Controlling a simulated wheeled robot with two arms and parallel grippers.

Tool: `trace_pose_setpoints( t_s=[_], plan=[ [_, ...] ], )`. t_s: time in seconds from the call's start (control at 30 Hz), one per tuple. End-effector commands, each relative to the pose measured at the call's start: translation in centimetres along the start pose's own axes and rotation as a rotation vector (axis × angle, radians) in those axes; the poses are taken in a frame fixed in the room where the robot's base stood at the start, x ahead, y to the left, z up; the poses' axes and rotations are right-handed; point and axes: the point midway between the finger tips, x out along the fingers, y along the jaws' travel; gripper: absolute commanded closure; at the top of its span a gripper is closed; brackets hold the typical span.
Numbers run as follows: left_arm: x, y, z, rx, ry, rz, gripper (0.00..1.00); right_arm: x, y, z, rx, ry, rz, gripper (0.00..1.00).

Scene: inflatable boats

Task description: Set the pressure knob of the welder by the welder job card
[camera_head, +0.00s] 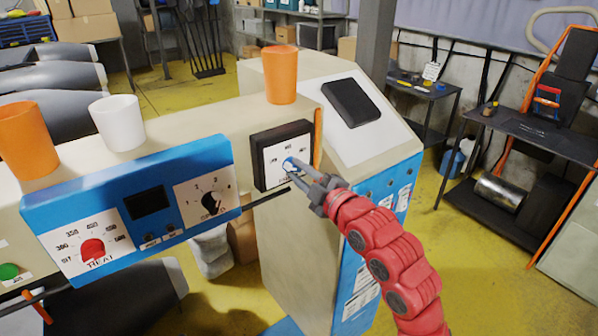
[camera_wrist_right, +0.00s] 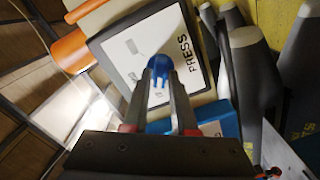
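The blue pressure knob (camera_head: 288,163) sits on a white plate in a dark-framed panel (camera_head: 267,184) on the welder. In the right wrist view the knob (camera_wrist_right: 160,68) is between my right gripper's fingertips, which touch its sides; the printed word "PRESS" shows beside it. My right gripper (camera_head: 293,171) reaches the panel from the lower right and appears closed on the knob. The knob's pointer and scale are mostly hidden or too small to read. Several white cards (camera_head: 404,198) are on the cabinet's blue side; I cannot tell which is the job card. My left gripper is out of view.
A blue panel (camera_head: 130,160) with a red heat knob (camera_head: 92,249) and a black speed knob (camera_head: 213,204) is left of the pressure panel. Orange cups (camera_head: 281,76) and a white cup (camera_head: 118,122) stand on top. A dark tablet (camera_head: 351,102) lies on the sloped cabinet.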

Motion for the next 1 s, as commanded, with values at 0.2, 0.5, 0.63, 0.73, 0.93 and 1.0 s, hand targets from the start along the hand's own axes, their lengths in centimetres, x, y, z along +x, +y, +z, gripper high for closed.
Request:
trace_pose_setpoints(
  t_s=[0.2,0.5,0.63,0.73,0.93,1.0],
  plan=[
    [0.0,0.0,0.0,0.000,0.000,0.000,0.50,0.0,0.0,0.0,0.000,0.000,0.000,1.00],
    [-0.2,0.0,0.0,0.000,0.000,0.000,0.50,0.0,-0.1,0.1,0.009,0.000,0.000,1.00],
    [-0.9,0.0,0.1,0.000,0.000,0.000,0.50,0.0,-0.2,0.2,0.042,-0.002,-0.001,1.00],
    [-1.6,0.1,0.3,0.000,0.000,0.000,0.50,-0.1,-0.4,0.3,0.089,-0.002,-0.001,1.00],
    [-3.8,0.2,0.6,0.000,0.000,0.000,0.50,-0.1,-0.4,0.3,0.235,0.000,0.001,1.00],
    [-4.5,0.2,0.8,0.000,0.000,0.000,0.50,-0.1,-0.4,0.3,0.299,0.001,0.001,1.00]
  ],
)
